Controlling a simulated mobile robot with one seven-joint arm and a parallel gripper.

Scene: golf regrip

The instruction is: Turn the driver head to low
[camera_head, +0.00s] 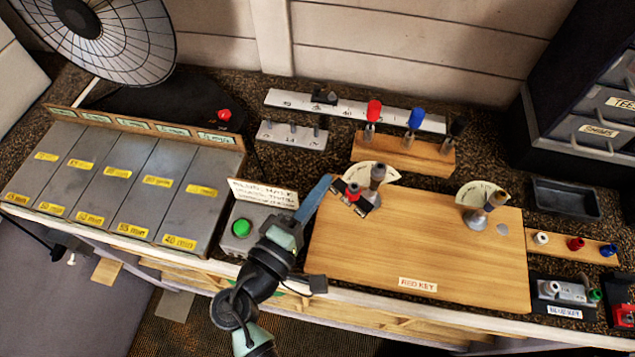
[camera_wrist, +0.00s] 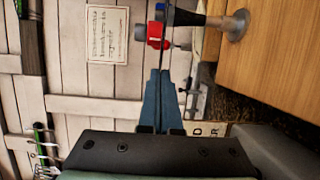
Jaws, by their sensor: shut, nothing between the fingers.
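A wooden board (camera_head: 430,255) labelled RED KEY carries two grey upright posts, each beside a pale fan-shaped dial plate. The left post (camera_head: 376,178) has a red and black piece (camera_head: 355,194) at its foot; the right post (camera_head: 490,207) has a brownish top. I cannot tell for sure which is the driver head, and the dial markings are too small to read. My gripper (camera_head: 327,181), with blue fingers, is shut and empty just left of the left post. In the wrist view, the shut fingertips (camera_wrist: 160,72) point towards a red piece (camera_wrist: 154,34) near a dark post.
A rack with red, blue and black-handled tools (camera_head: 405,152) stands behind the board. A green button box (camera_head: 240,232) and grey bins (camera_head: 120,190) lie left. A black tray (camera_head: 566,200) and small coloured parts lie right. The board's front middle is clear.

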